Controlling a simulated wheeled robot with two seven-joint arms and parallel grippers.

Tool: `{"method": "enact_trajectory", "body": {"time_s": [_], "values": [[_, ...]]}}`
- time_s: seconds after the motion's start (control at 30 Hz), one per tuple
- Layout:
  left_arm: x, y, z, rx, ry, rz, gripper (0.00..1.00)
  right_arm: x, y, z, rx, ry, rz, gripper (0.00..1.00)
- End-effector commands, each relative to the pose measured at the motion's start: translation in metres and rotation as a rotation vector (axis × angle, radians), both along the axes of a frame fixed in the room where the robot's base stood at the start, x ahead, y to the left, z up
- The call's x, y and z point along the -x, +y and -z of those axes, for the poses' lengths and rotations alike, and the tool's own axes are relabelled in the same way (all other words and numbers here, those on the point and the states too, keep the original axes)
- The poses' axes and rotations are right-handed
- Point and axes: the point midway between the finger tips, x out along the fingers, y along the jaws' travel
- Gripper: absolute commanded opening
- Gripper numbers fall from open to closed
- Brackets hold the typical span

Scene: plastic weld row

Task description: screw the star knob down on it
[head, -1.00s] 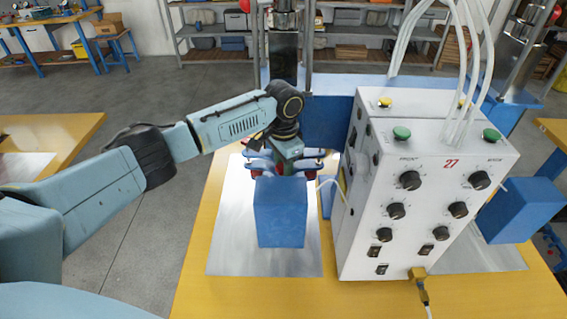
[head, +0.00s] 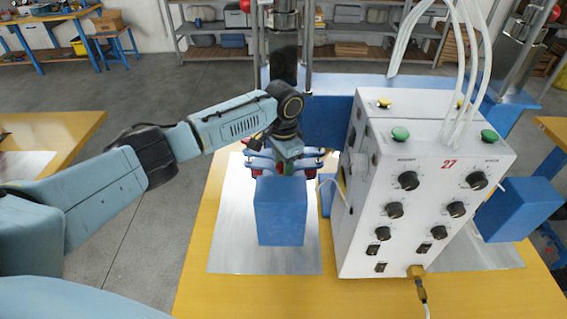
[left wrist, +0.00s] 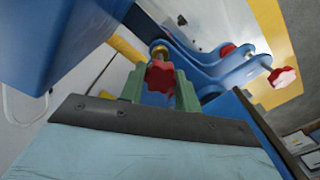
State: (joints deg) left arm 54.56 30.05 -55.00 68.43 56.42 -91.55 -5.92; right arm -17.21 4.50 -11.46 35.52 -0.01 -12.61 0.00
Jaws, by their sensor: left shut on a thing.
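A red star knob (left wrist: 160,77) sits between the green fingers of my left gripper (left wrist: 160,92) in the left wrist view. The fingers are shut on it, below a brass-coloured piece and beside a blue bracket (left wrist: 238,72). A second red star knob (left wrist: 284,77) sticks out at the bracket's right end, clear of the fingers. In the head view my left gripper (head: 287,152) points down behind a blue block (head: 281,212), which hides the fingertips. Small red parts (head: 255,173) show on both sides there. My right gripper is not in view.
A white control box (head: 415,225) with black dials stands close to the right of the blue block. A dark column (head: 284,55) rises behind my gripper. White hoses rise from the box.

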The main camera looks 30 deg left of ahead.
Motion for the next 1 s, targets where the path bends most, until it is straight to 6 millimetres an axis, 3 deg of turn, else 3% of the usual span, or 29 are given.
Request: {"method": "enact_trajectory", "body": {"time_s": [1.0], "values": [[0.000, 0.000, 0.014, 0.001, 0.001, -0.001, 0.10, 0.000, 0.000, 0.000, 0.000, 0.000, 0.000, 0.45]]}}
